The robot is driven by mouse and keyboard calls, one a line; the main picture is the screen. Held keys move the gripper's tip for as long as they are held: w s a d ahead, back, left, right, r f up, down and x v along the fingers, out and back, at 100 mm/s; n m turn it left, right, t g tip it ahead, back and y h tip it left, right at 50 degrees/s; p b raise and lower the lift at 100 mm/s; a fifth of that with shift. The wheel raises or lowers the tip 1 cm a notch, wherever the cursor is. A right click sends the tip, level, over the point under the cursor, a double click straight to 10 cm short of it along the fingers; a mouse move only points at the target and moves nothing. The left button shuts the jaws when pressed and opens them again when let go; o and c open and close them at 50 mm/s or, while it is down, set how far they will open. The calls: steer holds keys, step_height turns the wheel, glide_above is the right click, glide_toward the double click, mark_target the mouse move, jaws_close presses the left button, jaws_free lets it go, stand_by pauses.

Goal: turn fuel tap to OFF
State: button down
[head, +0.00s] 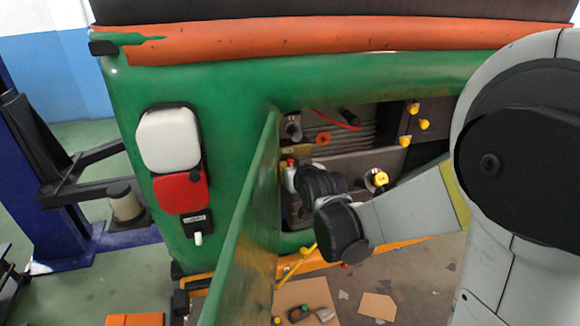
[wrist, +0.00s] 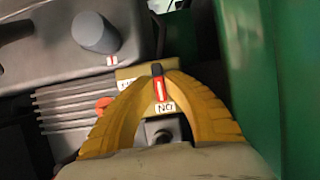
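The fuel tap (wrist: 160,88) is a small red lever with a white stripe and a dark end, in the wrist view. A label (wrist: 165,107) reading upside-down "ON" lies beside the lever. A second label (wrist: 126,85) on the tan plate is partly hidden by a finger. My gripper (wrist: 159,73) has yellow curved fingers that close in on both sides of the lever, with the lever between their tips. In the head view my arm reaches into the open bay behind the green door; the tap and the fingertips cannot be made out there.
The open green door (head: 245,225) stands close to the left of my wrist; it fills the right of the wrist view. A grey cylinder (wrist: 95,33) and a ribbed grey block (wrist: 65,105) are near the tap. Yellow-capped parts (head: 413,108) are farther right in the bay.

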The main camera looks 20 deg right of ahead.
stand_by(0.4)
steer(key=m+y, duration=0.1)
steer(key=m+y+b, duration=0.1)
steer(key=m, duration=0.1)
steer(key=shift+d+f, duration=0.1)
steer(key=shift+d, duration=0.2)
steer(key=shift+d+f+m+t+y+b, duration=0.15)
steer(key=shift+m+t+y+b, duration=0.55)
steer(key=shift+m+b, duration=0.8)
steer(key=shift+f+m+t+y+b, duration=0.15)
steer(key=shift+m+t+y+b, duration=0.15)
steer(key=shift+m+y+b, duration=1.2)
steer(key=shift+d+f+m+t+y+b, duration=0.25)
steer(key=shift+m+t+b, duration=0.4)
steer(key=shift+m, duration=1.55)
steer(key=shift+a+r, duration=0.15)
steer(key=shift+a, duration=0.05)
steer(key=c, duration=1.7)
jaws_free()
steer(key=shift+c, duration=0.2)
